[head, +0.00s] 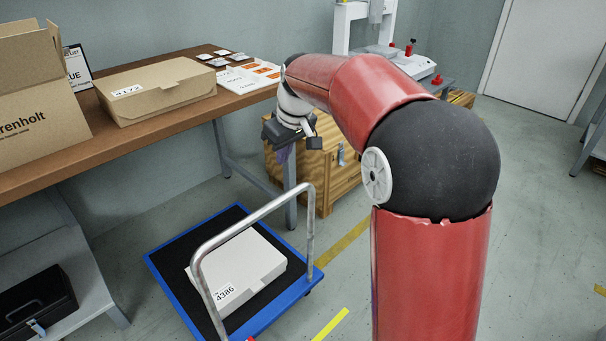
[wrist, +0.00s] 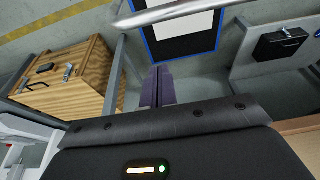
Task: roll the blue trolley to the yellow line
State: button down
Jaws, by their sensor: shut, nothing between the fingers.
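The blue trolley (head: 283,317) stands on the floor at the lower middle of the head view, with a black deck and a bent grey handle (head: 238,228). A white box labelled 4386 (head: 250,270) lies on its deck. A bright yellow line (head: 331,324) is on the floor just right of the trolley. My gripper (head: 284,156) is beyond and above the trolley, apart from its handle. In the wrist view my gripper's purple fingers (wrist: 160,74) are together and empty. The trolley's blue edge (wrist: 151,47) and handle bar (wrist: 180,12) show ahead of them.
A wooden workbench (head: 185,115) with cartons runs along the left. A wooden crate (head: 335,175) stands behind the trolley, near my gripper. A black toolbox (head: 35,303) sits on the lower shelf at left. A duller yellow floor marking (head: 342,243) passes behind the trolley.

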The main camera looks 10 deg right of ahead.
notch_tip(320, 180, down, 9)
jog(key=shift+s+d, duration=0.2)
jog(key=shift+d, duration=0.05)
dwell(0.5)
jog(key=s+d+b, duration=0.4)
jog(key=s+d, duration=0.2)
jog(key=s, duration=0.2)
jog(key=shift+s, duration=0.3)
jog(key=shift+a, duration=0.1)
